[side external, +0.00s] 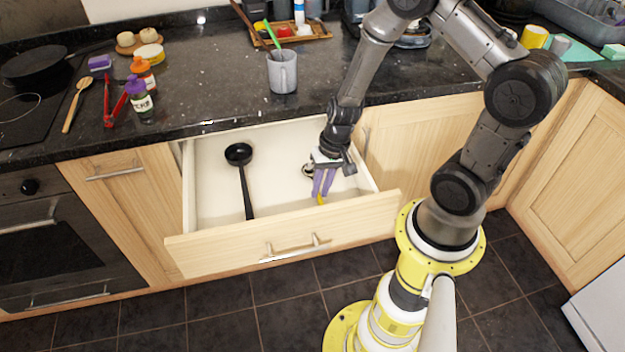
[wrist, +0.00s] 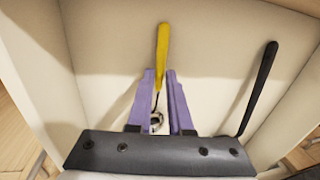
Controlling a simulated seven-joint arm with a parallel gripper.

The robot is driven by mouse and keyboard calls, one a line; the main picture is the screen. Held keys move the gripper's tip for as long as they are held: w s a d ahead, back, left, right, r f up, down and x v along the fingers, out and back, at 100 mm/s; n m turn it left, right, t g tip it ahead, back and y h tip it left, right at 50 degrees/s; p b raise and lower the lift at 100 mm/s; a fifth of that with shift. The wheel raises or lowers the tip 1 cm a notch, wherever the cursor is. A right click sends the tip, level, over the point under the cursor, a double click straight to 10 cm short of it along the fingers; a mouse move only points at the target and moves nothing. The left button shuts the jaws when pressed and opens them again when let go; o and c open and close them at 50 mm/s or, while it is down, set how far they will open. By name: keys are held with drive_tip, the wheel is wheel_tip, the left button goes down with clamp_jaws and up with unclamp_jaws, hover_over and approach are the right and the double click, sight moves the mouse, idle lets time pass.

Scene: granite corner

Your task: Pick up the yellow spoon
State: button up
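The yellow spoon (wrist: 163,50) lies in the open drawer (wrist: 100,40); its yellow handle points toward the top of the wrist view. Its thin dark neck and small round head (wrist: 156,121) show between my fingers. In the side external view only a bit of the yellow handle (side external: 320,200) shows below my fingertips. My gripper (wrist: 160,73), with purple fingers, reaches down into the drawer and is open, one finger on each side of the spoon's neck. I cannot tell whether the fingers touch it. My gripper also shows in the side external view (side external: 322,193).
A black ladle (side external: 243,180) lies in the drawer's left part, clear of my gripper. The drawer's front panel (side external: 220,245) and side walls surround my fingers. The dark counter above holds a grey mug (side external: 283,75), bottles (side external: 140,102) and a wooden spoon (side external: 76,105).

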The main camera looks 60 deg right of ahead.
drive_tip(key=shift+f, duration=0.5)
clamp_jaws()
drive_tip(key=shift+r, duration=0.1)
